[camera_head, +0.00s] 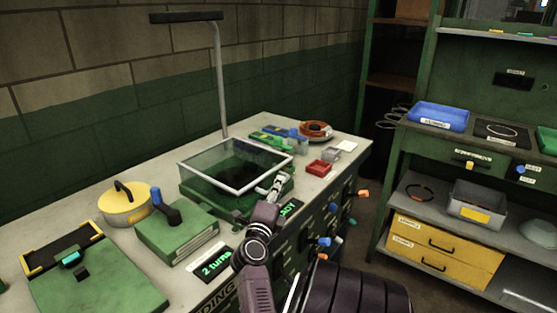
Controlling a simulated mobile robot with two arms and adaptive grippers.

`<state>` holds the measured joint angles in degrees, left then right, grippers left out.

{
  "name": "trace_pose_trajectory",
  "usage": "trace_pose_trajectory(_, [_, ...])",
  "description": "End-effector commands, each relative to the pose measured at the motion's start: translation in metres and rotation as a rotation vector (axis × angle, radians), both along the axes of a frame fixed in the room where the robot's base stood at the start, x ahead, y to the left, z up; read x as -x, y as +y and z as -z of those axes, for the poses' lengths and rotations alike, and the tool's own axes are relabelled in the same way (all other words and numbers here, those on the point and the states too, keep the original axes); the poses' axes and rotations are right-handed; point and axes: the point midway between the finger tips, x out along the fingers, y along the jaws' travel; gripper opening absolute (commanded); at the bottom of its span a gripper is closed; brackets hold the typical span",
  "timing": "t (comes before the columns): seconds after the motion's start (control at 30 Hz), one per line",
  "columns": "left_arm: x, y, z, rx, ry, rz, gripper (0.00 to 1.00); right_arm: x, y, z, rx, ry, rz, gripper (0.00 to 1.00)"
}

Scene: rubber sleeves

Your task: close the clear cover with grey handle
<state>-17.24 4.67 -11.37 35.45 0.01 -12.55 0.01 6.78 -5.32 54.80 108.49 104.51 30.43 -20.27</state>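The clear cover (208,173) has a pale grey rim and see-through sides. It sits over a green base (207,201) on the bench, with a dark inside showing through. I cannot tell whether it is fully down. My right gripper (276,186) is at the cover's front right side, close to the rim. It seems to touch the cover or be just in front of it. Its fingers are too small to tell open from shut. The grey handle is not clearly visible; the gripper may hide it. My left gripper is not in view.
A green box with a blue lever (164,207), a yellow round pot (124,206) and a green board (105,284) stand left on the bench (120,238). A lamp post (220,85) rises behind the cover. A red tray (319,168) lies right. Coloured knobs stick out of the bench front.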

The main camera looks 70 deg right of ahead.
Motion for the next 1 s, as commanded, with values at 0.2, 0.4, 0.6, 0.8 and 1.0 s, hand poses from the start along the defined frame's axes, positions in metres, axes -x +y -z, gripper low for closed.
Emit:
trace_pose_trajectory(0.2, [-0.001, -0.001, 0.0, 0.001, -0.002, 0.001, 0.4, 0.0, 0.0, -0.025, 0.006, -0.005, 0.0, 0.17])
trace_pose_trajectory(0.4, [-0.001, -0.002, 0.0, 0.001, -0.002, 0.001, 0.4, 0.002, 0.0, -0.065, 0.009, -0.005, 0.002, 0.17])
trace_pose_trajectory(0.6, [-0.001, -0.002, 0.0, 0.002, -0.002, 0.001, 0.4, 0.003, 0.0, -0.093, 0.007, -0.002, 0.005, 0.17])
trace_pose_trajectory(0.8, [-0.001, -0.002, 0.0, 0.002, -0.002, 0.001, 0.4, 0.003, 0.0, -0.101, 0.002, 0.0, 0.003, 0.17])
trace_pose_trajectory(1.0, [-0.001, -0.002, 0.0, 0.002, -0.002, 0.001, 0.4, 0.003, 0.0, -0.101, 0.003, 0.0, 0.005, 0.17])
